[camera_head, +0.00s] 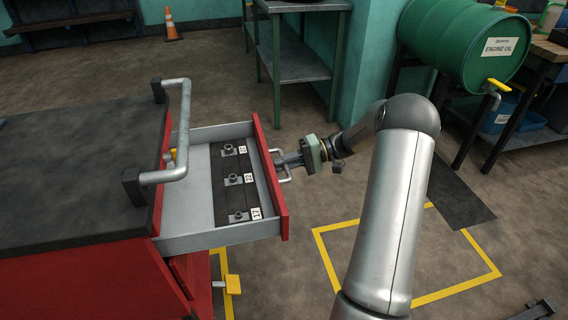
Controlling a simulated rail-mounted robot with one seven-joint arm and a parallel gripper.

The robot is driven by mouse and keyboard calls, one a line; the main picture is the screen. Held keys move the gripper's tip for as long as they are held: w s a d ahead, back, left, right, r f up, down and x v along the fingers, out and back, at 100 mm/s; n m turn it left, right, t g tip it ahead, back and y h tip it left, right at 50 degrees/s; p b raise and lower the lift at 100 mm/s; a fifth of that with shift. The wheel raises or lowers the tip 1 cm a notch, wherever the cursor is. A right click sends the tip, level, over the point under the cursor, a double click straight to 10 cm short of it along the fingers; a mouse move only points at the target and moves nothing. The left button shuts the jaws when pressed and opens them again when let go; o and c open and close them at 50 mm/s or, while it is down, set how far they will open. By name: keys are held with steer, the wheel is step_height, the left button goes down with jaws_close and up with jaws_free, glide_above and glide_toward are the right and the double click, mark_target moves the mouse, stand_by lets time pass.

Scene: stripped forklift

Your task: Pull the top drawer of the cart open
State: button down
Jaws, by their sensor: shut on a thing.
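The cart (70,165), red with a dark top, stands at the left. Its top drawer (195,188) is pulled out to the right, with its grey inside and red front panel (268,180) showing. Inside lies a dark strip with several metal fittings and white number labels. The drawer's handle (285,168) is a small metal bar on the outer side of the front panel. My gripper (286,160) is at this handle and shut on it, coming from the right. The fingertips are small in this view and partly blend with the handle.
A push bar (182,130) stands out from the cart top. A yellow-tabbed part (232,284) shows below the drawer. A green engine oil drum (462,45) and benches stand behind at the right. Floor with a yellow outline (330,255) lies open right of the drawer.

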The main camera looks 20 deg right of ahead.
steer(key=c, duration=1.5)
jaws_free()
steer(key=shift+c, duration=0.2)
steer(key=p+v, duration=0.1)
steer(key=v, duration=1.6)
steer(key=shift+d, duration=0.2)
